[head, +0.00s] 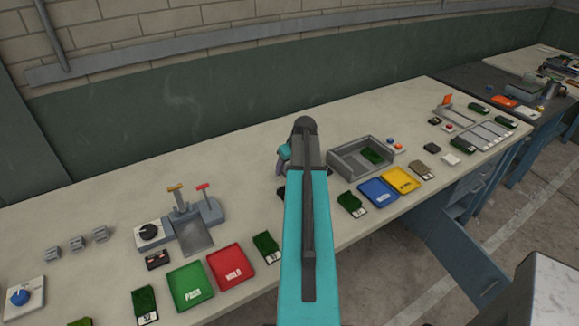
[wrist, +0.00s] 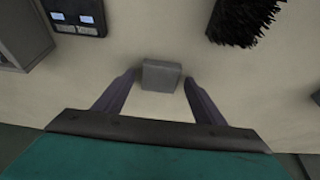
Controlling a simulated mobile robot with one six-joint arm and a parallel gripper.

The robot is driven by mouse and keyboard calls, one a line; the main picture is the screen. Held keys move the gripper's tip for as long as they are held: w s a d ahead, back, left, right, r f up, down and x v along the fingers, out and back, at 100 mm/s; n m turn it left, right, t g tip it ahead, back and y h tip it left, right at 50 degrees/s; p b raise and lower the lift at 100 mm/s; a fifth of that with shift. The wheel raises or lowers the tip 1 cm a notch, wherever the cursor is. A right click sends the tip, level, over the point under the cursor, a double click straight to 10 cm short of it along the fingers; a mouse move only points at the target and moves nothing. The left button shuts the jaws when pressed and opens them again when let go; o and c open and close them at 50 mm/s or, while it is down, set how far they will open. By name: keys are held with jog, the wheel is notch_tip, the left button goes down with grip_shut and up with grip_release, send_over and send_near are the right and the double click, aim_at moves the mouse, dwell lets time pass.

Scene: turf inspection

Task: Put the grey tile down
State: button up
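The grey tile (wrist: 161,76) is a small flat-topped block at the middle of the wrist view, against the pale bench top. My gripper (wrist: 160,82) has its two fingers spread, one on each side of the tile. A narrow gap shows between the tile and each fingertip, so the gripper looks open. The tile seems to rest on the bench, though its underside is hidden. In the head view my teal arm covers the tile and most of my gripper.
A dark two-display device (wrist: 76,16) and a dark bristly turf piece (wrist: 245,22) lie beyond the tile. In the head view, a grey tray (head: 345,160), blue tray (head: 373,196) and yellow tray (head: 402,174) stand right of my arm; a red tray (head: 232,279) and green tray (head: 186,296) stand left.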

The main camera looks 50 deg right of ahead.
jog(key=shift+r, duration=0.2)
jog(key=b+v, duration=0.2)
jog(key=v, duration=1)
dwell(0.4)
jog(key=shift+f, duration=0.1)
dwell(0.5)
